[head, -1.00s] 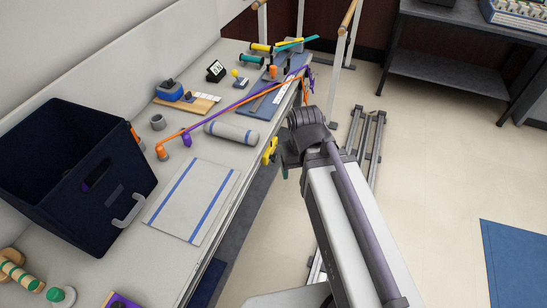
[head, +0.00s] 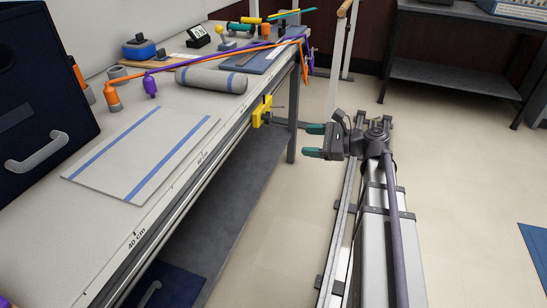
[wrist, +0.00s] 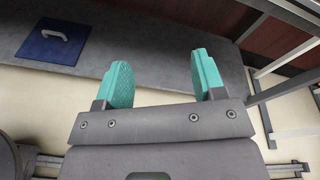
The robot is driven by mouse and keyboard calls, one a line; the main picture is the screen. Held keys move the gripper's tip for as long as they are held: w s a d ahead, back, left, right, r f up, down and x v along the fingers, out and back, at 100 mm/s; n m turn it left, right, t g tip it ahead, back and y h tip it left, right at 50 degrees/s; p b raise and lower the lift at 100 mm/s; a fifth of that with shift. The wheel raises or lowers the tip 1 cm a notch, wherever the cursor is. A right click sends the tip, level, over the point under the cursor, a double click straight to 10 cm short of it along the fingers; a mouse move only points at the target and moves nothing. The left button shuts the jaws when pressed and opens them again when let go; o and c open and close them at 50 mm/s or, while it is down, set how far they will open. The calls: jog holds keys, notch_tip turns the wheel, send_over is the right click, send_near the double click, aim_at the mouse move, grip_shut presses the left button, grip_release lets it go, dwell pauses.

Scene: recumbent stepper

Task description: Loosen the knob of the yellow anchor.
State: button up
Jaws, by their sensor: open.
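The yellow anchor (head: 262,111) is fixed to the front edge of the table in the head view. A thin dark stem sticks out from its right side; the shape of the knob is too small to make out. My gripper (head: 312,141) is to the right of the anchor and a little lower in the picture, with a clear gap between them. Its two teal fingers point left toward the table and are apart, with nothing between them. In the wrist view the open fingers (wrist: 163,75) also show empty. The anchor is not visible in the wrist view.
The table (head: 190,190) carries a striped mat (head: 140,150), a grey roll (head: 212,80), orange and purple bands and a dark bin (head: 40,110). A grey lower shelf (head: 225,185) lies under the tabletop. A table leg (head: 293,120) stands between anchor and gripper in the picture.

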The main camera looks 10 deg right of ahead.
aim_at(271, 118)
notch_tip(271, 118, up, 5)
jog(key=m+t+y, duration=0.1)
jog(key=m+y, duration=0.1)
jog(key=m, duration=0.3)
jog(key=x, duration=1.1)
jog(key=shift+w+f, duration=0.25)
jog(key=shift+w, duration=0.2)
jog(key=shift+c, duration=0.4)
jog(key=c, duration=0.8)
jog(key=shift+c, duration=0.2)
